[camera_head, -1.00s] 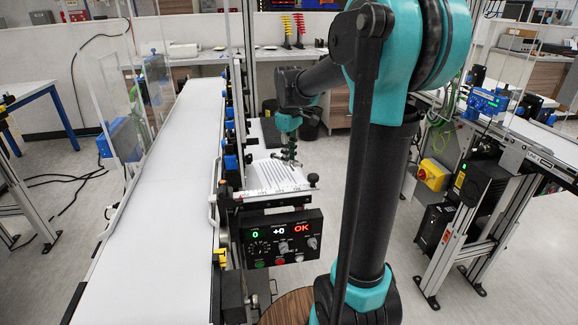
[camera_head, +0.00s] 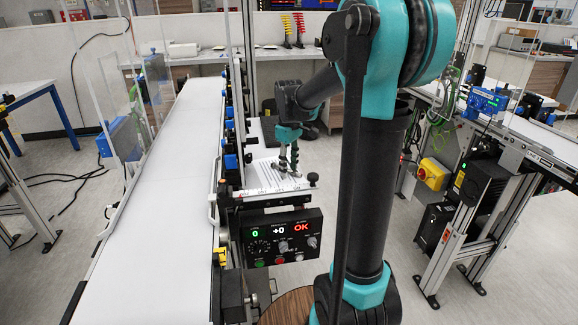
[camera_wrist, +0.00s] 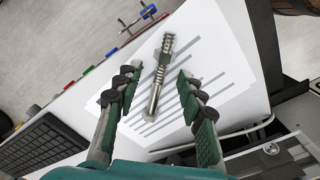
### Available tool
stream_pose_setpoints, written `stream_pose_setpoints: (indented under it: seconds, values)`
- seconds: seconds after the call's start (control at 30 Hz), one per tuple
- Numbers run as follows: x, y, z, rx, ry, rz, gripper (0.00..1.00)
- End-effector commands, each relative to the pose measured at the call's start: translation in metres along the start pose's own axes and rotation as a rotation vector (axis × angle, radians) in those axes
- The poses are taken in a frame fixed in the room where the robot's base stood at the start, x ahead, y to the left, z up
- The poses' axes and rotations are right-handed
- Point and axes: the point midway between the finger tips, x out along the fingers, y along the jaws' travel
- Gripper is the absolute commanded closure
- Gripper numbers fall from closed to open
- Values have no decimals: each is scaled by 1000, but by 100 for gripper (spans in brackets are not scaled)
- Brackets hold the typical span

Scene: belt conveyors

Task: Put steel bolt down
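My gripper (camera_wrist: 157,76) is open, with one finger on each side of the bolt and a visible gap to each. In the head view, my gripper (camera_head: 288,166) is low over the striped sheet (camera_head: 266,176) on the small stand beside the conveyor. The bolt cannot be made out clearly there.
A long white conveyor (camera_head: 165,180) runs left of the stand. A control box with an OK display (camera_head: 283,240) hangs at the stand's front. A black keyboard (camera_wrist: 42,146) and small coloured pieces (camera_wrist: 90,70) border the sheet in the wrist view.

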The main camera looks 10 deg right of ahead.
Motion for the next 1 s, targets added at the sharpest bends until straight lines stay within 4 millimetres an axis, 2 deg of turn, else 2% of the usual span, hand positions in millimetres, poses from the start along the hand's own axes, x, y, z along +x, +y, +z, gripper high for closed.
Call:
stream_pose_setpoints:
  seconds: [0.2, 0.33, 0.8, 1.0]
  values:
    - [-2, 0, 0, 0, 0, 0, 61]
    - [-12, 0, 0, 0, 0, 0, 61]
    - [-100, 0, 0, 0, 0, 0, 61]
    - [-119, 0, 0, 0, 0, 0, 61]
